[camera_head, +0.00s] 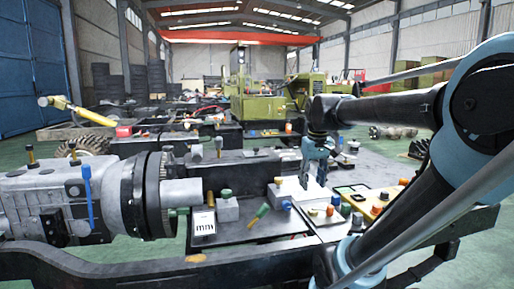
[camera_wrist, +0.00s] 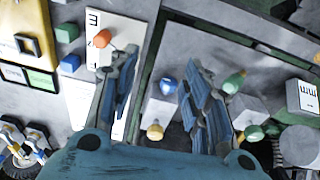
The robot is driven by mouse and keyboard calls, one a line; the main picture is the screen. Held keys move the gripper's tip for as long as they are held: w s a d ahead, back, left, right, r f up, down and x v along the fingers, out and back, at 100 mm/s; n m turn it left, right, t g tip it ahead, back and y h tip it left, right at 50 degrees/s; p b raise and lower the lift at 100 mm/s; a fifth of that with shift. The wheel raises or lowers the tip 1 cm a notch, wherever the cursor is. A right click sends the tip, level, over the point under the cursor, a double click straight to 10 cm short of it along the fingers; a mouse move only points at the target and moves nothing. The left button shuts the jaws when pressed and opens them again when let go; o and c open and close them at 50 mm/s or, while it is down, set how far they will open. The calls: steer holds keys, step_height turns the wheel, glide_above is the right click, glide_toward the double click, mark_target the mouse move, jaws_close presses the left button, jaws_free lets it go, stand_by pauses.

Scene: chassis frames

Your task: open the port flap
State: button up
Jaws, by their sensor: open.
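My gripper (camera_head: 314,182) hangs above the dark work plate (camera_head: 262,228) in the head view. In the wrist view my gripper (camera_wrist: 160,60) has its two blue fingers spread wide with nothing held between them. A white block (camera_wrist: 160,108) with a blue knob and a yellow knob shows below the gap between the fingers. An orange knob (camera_wrist: 102,38) is beside the left finger, over a white lettered plate (camera_wrist: 108,24). I cannot tell for sure which part is the port flap.
In the head view a large grey gearbox (camera_head: 60,205) with a blue lever (camera_head: 87,195) stands at left. A grey block with a green cap (camera_head: 227,207), a white label plate (camera_head: 203,228) and a yellow panel (camera_head: 388,195) sit around the gripper. Several small coloured knobs stick up.

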steer(key=w+a+r+n, duration=0.2)
steer(key=w+a+r, duration=0.2)
steer(key=w+r, duration=0.4)
steer(key=w+a+r+n, duration=0.2)
steer(key=w+a+r, duration=0.3)
steer(key=w+r, duration=0.3)
step_height(320, 180, up, 6)
steer(key=n+g, duration=0.2)
steer(key=n, duration=0.2)
glide_above(255, 150)
steer(key=w, duration=0.2)
steer(key=f, duration=1.7)
steer(key=shift+s+d+f, duration=0.2)
steer(key=shift+d+f, duration=0.05)
jaws_close()
steer(key=shift+a, duration=0.1)
